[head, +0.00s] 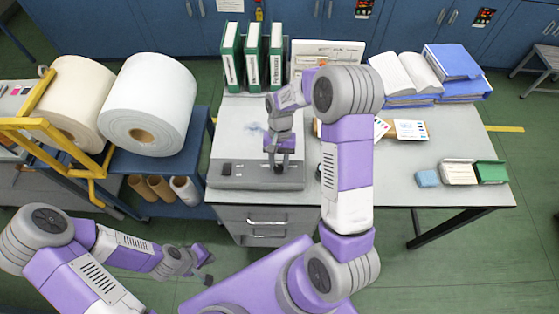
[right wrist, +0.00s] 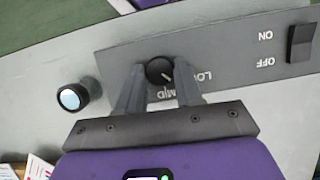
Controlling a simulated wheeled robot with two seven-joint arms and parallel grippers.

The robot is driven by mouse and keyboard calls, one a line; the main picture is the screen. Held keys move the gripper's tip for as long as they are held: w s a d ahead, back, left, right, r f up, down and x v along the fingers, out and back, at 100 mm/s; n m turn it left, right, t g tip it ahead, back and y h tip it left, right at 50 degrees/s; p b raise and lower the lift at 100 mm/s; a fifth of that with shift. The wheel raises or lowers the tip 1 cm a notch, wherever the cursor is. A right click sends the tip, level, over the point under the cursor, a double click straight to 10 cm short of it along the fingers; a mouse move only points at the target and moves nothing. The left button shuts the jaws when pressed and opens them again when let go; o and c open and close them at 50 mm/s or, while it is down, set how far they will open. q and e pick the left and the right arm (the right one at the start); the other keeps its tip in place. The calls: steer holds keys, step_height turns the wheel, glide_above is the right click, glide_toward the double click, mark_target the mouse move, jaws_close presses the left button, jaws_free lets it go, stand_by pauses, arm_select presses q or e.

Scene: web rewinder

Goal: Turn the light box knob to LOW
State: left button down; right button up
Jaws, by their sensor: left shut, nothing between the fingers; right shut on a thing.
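The light box (head: 245,184) is a grey unit on the left part of the desk; its grey panel (right wrist: 225,48) fills much of the right wrist view. The small round black knob (right wrist: 157,66) has a white pointer line slanting to the lower right in that view. Inverted LOW and MID labels lie beside it, partly covered by a finger. My right gripper (right wrist: 160,82) is shut on the knob, one finger on each side. In the head view my right gripper (head: 279,164) is over the panel and hides the knob. My left gripper (head: 206,279) is shut and empty, low in front of the desk.
Green binders (head: 253,58) stand behind. White rolls (head: 150,100) on a cart are at left. Blue folders (head: 455,62) and a green-and-white box (head: 474,171) are at right.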

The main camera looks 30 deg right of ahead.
steer(key=shift+a+n+h, duration=0.1)
steer(key=shift+n+h, duration=0.6)
steer(key=shift+n, duration=1)
steer(key=o, duration=1)
steer(key=shift+p, duration=0.3)
steer(key=shift+o, duration=0.2)
steer(key=shift+g, duration=0.3)
steer(key=shift+w+r, duration=0.1)
steer(key=v, duration=0.7)
steer(key=shift+r, duration=0.15)
